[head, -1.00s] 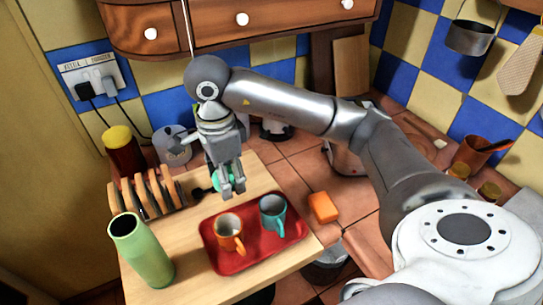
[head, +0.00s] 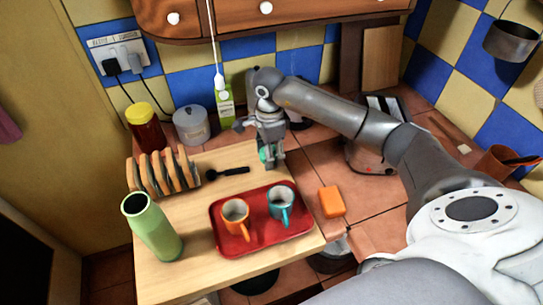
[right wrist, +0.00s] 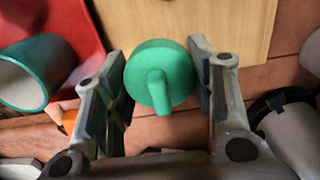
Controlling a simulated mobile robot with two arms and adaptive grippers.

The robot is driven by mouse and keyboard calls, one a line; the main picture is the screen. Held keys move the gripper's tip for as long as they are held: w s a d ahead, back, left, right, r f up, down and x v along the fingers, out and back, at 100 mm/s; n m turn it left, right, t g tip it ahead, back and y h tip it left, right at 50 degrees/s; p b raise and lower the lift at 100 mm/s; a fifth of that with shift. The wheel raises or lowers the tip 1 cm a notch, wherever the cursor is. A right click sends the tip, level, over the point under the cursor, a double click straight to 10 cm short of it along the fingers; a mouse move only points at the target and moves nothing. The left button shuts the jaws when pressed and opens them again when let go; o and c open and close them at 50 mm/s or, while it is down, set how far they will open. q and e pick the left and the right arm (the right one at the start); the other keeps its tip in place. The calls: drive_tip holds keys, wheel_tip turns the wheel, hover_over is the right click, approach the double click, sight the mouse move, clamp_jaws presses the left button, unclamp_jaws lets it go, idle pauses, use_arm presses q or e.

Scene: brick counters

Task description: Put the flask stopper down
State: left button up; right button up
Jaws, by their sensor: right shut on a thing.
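The flask stopper (right wrist: 162,80) is a round green piece with a short stub, held between the fingers of my right gripper (right wrist: 165,95) in the right wrist view. In the head view my right gripper (head: 271,163) is over the back right edge of the wooden board (head: 190,274), behind the red tray, and the stopper (head: 265,153) shows partly behind the fingers. Whether the stopper touches the surface below is unclear. The green flask (head: 152,228) stands upright at the board's front left, its top open. My left gripper is not in view.
The red tray (head: 235,247) holds an orange mug (head: 235,214) and a teal mug (head: 281,204). A toast rack (head: 160,172) and a black spoon (head: 228,172) are on the board. An orange block (head: 331,201) lies right of it. Bare board lies between spoon and tray.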

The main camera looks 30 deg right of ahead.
drive_tip(key=shift+w+d+f, duration=0.25)
drive_tip(key=shift+d+f, duration=0.1)
drive_tip(key=shift+f, duration=0.15)
wheel_tip(320, 180, down, 3)
drive_tip(key=shift+d+p, duration=0.15)
drive_tip(key=shift+p, duration=0.85)
drive_tip(key=shift+f, duration=0.3)
drive_tip(key=o, duration=0.5)
drive_tip(key=shift+f+b, duration=0.1)
drive_tip(key=shift+b, duration=0.2)
drive_tip(key=shift+c, duration=0.2)
drive_tip(key=o, duration=0.5)
